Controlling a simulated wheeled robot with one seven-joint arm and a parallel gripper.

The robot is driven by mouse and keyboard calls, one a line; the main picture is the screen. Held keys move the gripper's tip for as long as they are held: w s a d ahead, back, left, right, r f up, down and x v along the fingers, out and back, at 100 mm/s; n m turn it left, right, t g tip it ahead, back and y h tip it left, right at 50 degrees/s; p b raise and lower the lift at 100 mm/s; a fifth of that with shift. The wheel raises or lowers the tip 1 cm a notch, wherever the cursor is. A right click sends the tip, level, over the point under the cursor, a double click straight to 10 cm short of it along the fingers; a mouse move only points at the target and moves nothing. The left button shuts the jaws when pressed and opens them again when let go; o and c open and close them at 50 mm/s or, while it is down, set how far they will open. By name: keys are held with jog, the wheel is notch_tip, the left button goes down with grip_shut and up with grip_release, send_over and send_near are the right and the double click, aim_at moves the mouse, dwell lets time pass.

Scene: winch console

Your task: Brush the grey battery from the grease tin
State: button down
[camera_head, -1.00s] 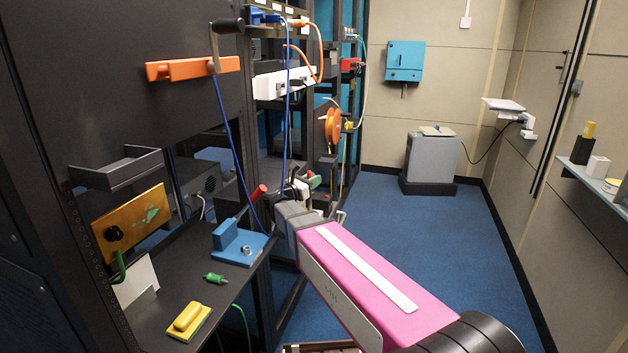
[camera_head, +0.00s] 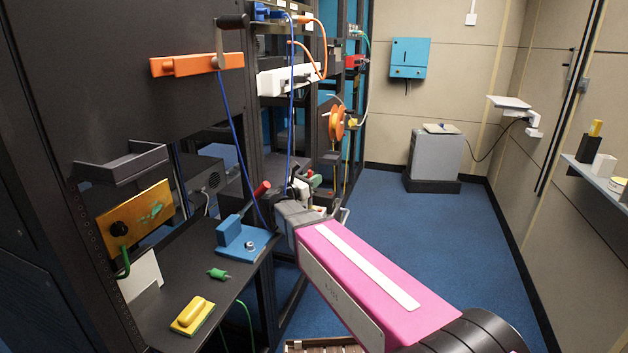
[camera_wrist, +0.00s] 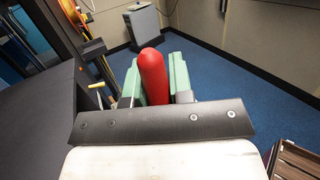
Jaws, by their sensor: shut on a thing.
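My gripper (camera_head: 306,183) is at the end of the pink arm, in front of the racks. In the wrist view its green fingers (camera_wrist: 157,80) are shut on a red rounded handle (camera_wrist: 152,75). The far end of the handle's object is hidden, so I cannot tell if it is a brush. A grey box on a black base (camera_head: 434,158), probably the grey battery, stands on the floor near the back wall, well beyond my gripper. A small round tin with a yellowish side (camera_head: 617,187), perhaps the grease tin, is at the picture's right edge, far from my gripper.
The tin's wall shelf (camera_head: 592,175) also bears a black-and-yellow item and a white block. At left, a dark bench (camera_head: 172,282) holds a blue device (camera_head: 238,240), a green plug (camera_head: 218,274) and a yellow block (camera_head: 192,314). Blue carpet (camera_head: 420,250) is open ahead.

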jog(key=shift+w+d, duration=0.25)
jog(key=shift+w, duration=0.8)
jog(key=shift+w+d, duration=0.25)
jog(key=shift+w, duration=0.55)
jog(key=shift+s, duration=0.1)
jog(key=shift+s+a, duration=0.45)
jog(key=shift+s, duration=0.5)
jog(key=shift+s+a, duration=0.4)
jog(key=shift+s, duration=0.35)
jog(key=shift+w, duration=0.15)
